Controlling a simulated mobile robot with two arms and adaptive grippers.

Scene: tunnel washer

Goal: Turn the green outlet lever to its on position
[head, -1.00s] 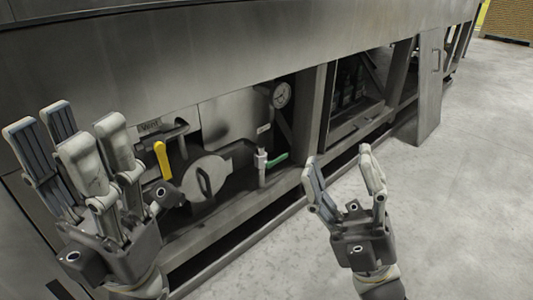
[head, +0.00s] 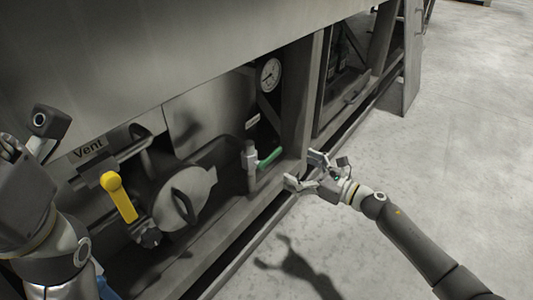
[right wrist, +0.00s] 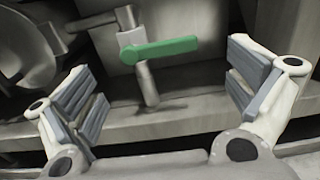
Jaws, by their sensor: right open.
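The green outlet lever (head: 270,158) sits on a short vertical pipe valve low inside the washer's open bay. In the right wrist view the green lever (right wrist: 162,50) lies nearly level, pointing right from its valve. My right gripper (head: 303,171) is open and empty, just right of and below the lever in the head view. In the right wrist view its fingers (right wrist: 158,82) stand wide apart, with the lever between and beyond them, apparently untouched. My left gripper (head: 38,130) is partly cut off at the left edge, and its jaw opening cannot be made out.
A round hatch (head: 187,195) with a handle is left of the green lever. A pressure gauge (head: 270,74) is above it. A frame post (head: 299,100) stands close right. The floor (head: 455,150) at right is clear.

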